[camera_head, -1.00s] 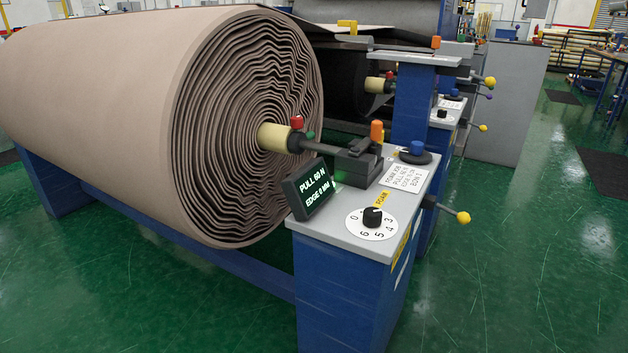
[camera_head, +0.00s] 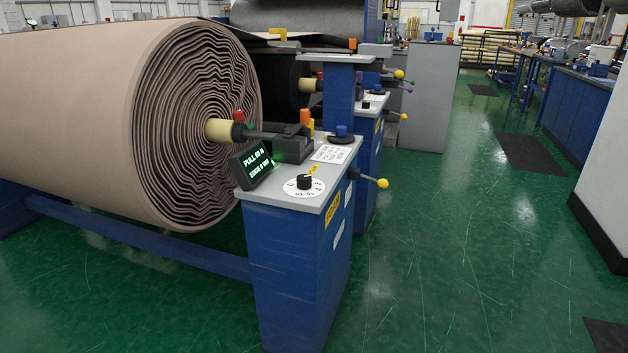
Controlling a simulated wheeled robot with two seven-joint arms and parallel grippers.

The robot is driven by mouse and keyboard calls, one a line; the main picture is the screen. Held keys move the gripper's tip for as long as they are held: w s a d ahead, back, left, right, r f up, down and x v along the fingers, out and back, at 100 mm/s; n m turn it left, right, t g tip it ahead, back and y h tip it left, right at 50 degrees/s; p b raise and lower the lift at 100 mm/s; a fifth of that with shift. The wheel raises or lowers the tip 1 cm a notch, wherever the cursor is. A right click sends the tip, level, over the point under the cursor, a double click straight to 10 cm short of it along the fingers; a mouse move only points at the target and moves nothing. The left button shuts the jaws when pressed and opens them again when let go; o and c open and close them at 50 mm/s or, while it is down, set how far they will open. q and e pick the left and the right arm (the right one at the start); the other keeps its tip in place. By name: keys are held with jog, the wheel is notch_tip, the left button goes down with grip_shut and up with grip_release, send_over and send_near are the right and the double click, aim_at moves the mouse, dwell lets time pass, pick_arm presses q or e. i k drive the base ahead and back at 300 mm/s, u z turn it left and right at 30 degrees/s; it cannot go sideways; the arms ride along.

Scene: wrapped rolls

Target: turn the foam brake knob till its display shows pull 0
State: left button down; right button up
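The foam brake knob (camera_head: 304,182) is a black knob on a white numbered dial (camera_head: 291,190), on the grey top of a blue stand. The dark display (camera_head: 251,163) stands tilted at the left of the knob. Its green-white text looks like PULL 60 N over an EDGE line, small and blurred now. The large brown foam roll (camera_head: 90,110) sits on a shaft behind the display. Neither of my grippers is in view.
A lever with a yellow ball (camera_head: 382,183) sticks out from the stand's right side. A second blue stand (camera_head: 370,130) is behind. Green floor is open at the right, with dark mats (camera_head: 522,155) and a blue bench (camera_head: 590,125) beyond.

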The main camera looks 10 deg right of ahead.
aim_at(304, 181)
jog(key=z, duration=0.25)
jog(key=i, duration=0.9)
jog(key=u, duration=0.15)
